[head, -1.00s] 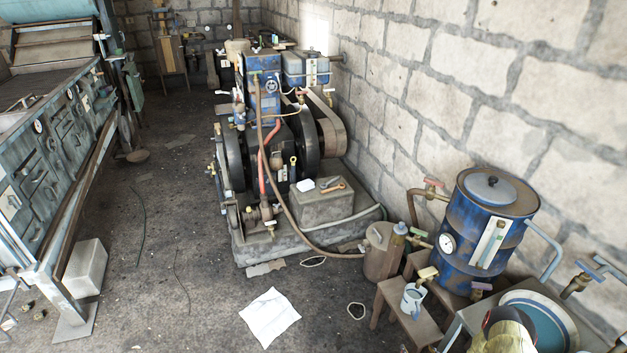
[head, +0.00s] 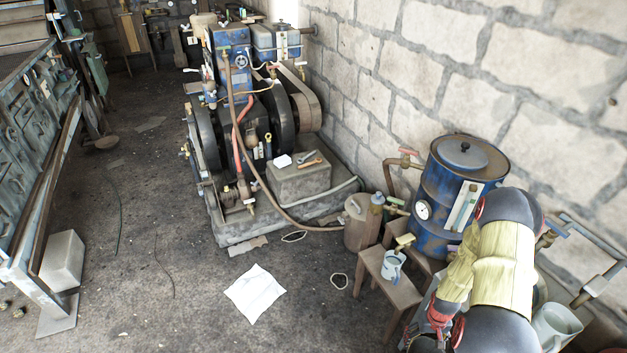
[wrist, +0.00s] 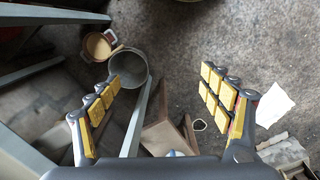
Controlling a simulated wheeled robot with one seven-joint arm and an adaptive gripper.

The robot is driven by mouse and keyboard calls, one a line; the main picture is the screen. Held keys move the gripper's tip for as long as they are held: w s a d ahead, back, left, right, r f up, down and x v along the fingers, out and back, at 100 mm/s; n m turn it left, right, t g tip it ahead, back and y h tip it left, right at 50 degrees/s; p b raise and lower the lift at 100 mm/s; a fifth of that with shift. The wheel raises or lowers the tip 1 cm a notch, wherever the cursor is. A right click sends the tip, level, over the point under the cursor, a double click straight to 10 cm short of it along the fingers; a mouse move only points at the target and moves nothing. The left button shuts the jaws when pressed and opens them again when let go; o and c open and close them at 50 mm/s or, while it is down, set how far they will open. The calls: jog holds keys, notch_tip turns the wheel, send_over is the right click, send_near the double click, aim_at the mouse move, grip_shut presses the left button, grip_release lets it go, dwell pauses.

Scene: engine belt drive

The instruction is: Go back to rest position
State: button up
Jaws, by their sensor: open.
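My gripper (wrist: 165,95) is open in the wrist view, its yellow-padded fingers wide apart with nothing between the pads. It points down over a grey metal pot (wrist: 128,70) and a wooden stool (wrist: 160,128), with dark floor behind. In the head view my arm, with a yellow sleeve, is at the lower right, in front of the blue drum's lower right side; the gripper's fingers cannot be made out there. The blue engine (head: 232,62) with its belt (head: 300,95) stands apart at the centre.
The blue drum (head: 440,205) with pipes stands by the block wall. A white sheet (head: 255,293) lies on the floor, and a metal bench (head: 35,160) stands left. The floor between bench and engine is mostly clear.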

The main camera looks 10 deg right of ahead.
jog(key=s+a+r+g, duration=0.1)
jog(key=a+r, duration=0.3)
jog(key=r, duration=1)
jog(key=s+a+r, duration=0.1)
jog(key=a+r, duration=0.2)
jog(key=r, duration=1.1)
jog(key=s+a+r+t, duration=0.2)
jog(key=a+r, duration=0.3)
jog(key=r, duration=0.4)
jog(key=s+a+r+n+t, duration=0.1)
jog(key=s+a+r+t, duration=0.2)
jog(key=r, duration=0.6)
jog(key=s+a+r+t, duration=0.2)
jog(key=s+a+r, duration=0.2)
jog(key=a+r, duration=0.3)
notch_tip(320, 180, up, 3)
jog(key=shift+a+f+n+b, duration=0.15)
jog(key=shift+a+n+b, duration=0.15)
jog(key=shift+n+b, duration=0.1)
